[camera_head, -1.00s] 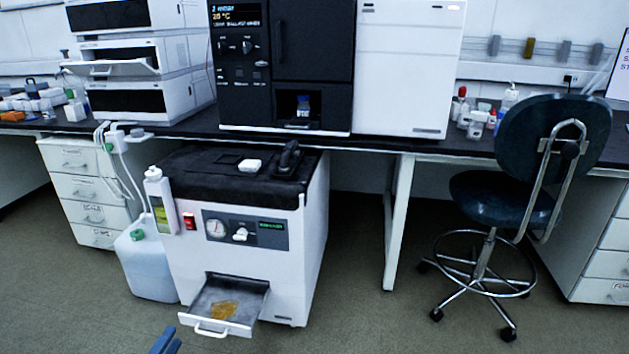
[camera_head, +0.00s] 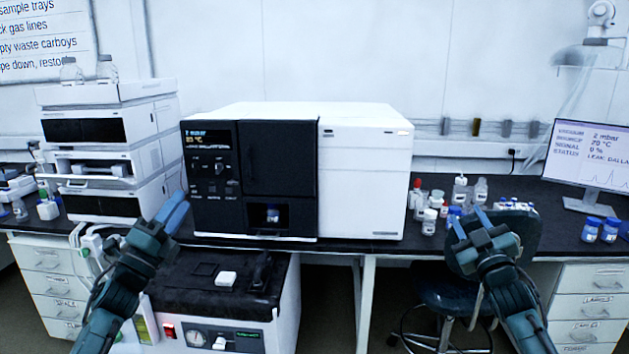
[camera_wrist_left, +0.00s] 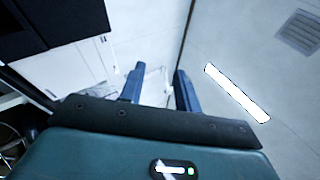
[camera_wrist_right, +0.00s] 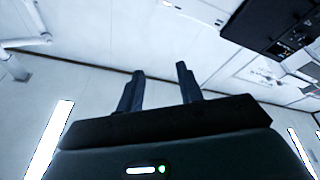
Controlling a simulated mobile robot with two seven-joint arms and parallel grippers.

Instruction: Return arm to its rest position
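My left gripper (camera_head: 177,210) is raised in front of the bench, at the left edge of the black-and-white instrument (camera_head: 360,185). In the left wrist view its two blue fingers (camera_wrist_left: 158,88) are apart with nothing between them. My right gripper (camera_head: 471,224) is raised at the right, in front of the chair back and small bottles. In the right wrist view its fingers (camera_wrist_right: 158,88) are also apart and empty. Both arms come up from the bottom of the head view, with the fingers pointing up. Neither gripper visibly touches anything.
A stack of white modules (camera_head: 110,150) stands at the left. A pump cabinet with a black top (camera_head: 190,285) is under the bench. Small bottles (camera_head: 430,215), a monitor (camera_head: 590,165) and blue-capped jars (camera_head: 590,229) stand at the right. A chair (camera_head: 520,235) is behind my right arm.

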